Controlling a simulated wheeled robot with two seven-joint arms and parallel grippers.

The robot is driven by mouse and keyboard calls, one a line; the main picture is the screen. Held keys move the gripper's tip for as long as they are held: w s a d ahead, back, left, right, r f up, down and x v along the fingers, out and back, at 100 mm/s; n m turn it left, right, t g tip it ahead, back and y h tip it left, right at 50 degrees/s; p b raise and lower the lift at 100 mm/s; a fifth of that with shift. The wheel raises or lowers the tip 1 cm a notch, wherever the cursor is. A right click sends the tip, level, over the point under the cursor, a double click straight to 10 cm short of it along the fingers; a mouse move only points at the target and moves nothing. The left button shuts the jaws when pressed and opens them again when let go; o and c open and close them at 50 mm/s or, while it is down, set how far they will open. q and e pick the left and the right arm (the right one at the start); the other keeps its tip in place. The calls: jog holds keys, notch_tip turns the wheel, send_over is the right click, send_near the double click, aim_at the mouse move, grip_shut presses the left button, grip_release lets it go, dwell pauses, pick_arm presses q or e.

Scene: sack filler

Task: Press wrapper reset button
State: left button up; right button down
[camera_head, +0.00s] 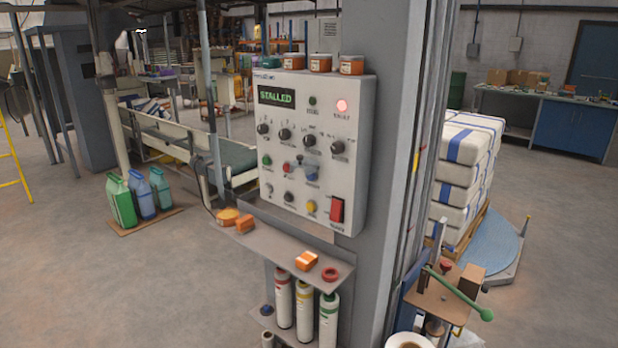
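A light grey control panel (304,195) is mounted on a grey column in the middle of the camera_head view. Its green display (277,97) reads STALLED. A red lamp (342,106) glows at its upper right, and a dark green one (312,101) is beside it. Below a row of black knobs are a green button (267,160), a red button (286,168) and a blue control (312,173). Lower down are a yellow button (311,206) and a red rocker switch (337,209). The small labels are too blurred to read. Neither gripper is in view.
A shelf (290,262) below the panel holds orange items, with several tubes (305,307) underneath. Small orange-labelled jars (320,62) stand on the panel's top. Wrapped sacks (464,170) sit on a turntable at right. A green-knobbed lever (458,294) sticks out at front right.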

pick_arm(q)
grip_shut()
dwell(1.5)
